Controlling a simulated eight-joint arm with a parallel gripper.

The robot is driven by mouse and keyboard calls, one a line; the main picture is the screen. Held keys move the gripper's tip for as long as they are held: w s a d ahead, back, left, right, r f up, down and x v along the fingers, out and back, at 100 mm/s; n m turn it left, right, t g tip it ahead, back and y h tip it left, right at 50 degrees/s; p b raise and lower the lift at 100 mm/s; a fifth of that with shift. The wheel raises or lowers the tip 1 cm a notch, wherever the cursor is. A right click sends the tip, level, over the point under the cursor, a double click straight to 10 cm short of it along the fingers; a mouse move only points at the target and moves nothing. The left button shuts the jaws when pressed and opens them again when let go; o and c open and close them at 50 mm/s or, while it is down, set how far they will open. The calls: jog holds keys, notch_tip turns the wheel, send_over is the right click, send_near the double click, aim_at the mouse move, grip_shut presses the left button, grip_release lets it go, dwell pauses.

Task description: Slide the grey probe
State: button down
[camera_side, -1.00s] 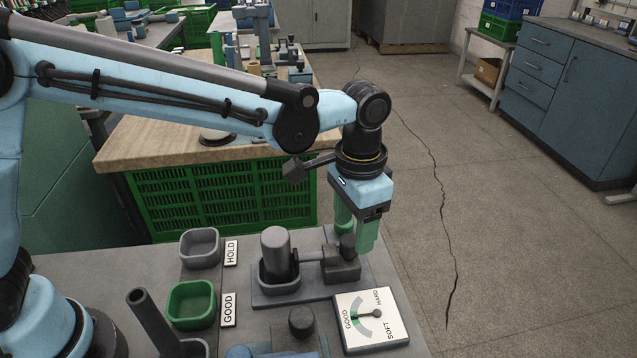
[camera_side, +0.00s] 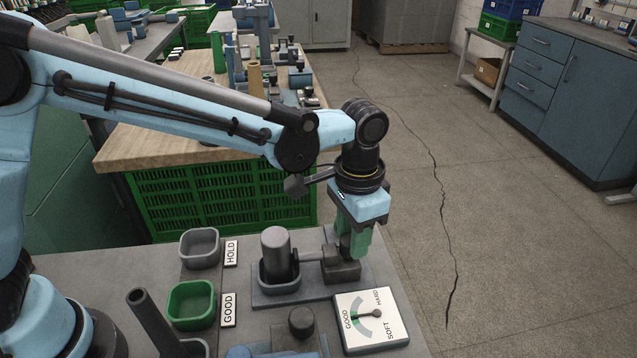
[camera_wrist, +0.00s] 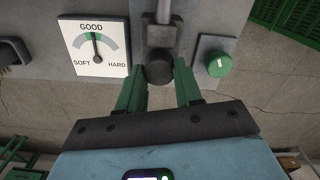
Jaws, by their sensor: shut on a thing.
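The grey probe's rod (camera_side: 311,256) runs from a dark slide block (camera_side: 343,271) toward a grey cylinder (camera_side: 275,243) standing in a dark cup. I cannot tell whether its tip touches the cylinder. My gripper (camera_side: 352,250) is down at the block, its green fingers shut on the probe's dark knob. In the wrist view the knob (camera_wrist: 159,68) sits between my fingertips (camera_wrist: 160,88), with the rod (camera_wrist: 163,15) beyond it. The dial (camera_side: 371,322) lies flat beside the block; in the wrist view its needle (camera_wrist: 95,46) points to GOOD.
A grey tray (camera_side: 183,252) by a HOLD label and a green tray (camera_side: 171,302) by a GOOD label lie left. A dark knob (camera_side: 301,318) stands in front. A green button (camera_wrist: 219,65) shows beside the probe in the wrist view. A green crate (camera_side: 225,195) is behind.

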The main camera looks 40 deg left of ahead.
jog(key=shift+w+d, duration=1.2)
jog(key=c, duration=0.8)
grip_release()
jog(key=shift+o, duration=0.2)
jog(key=shift+r, duration=0.1)
notch_tip(320, 180, up, 12)
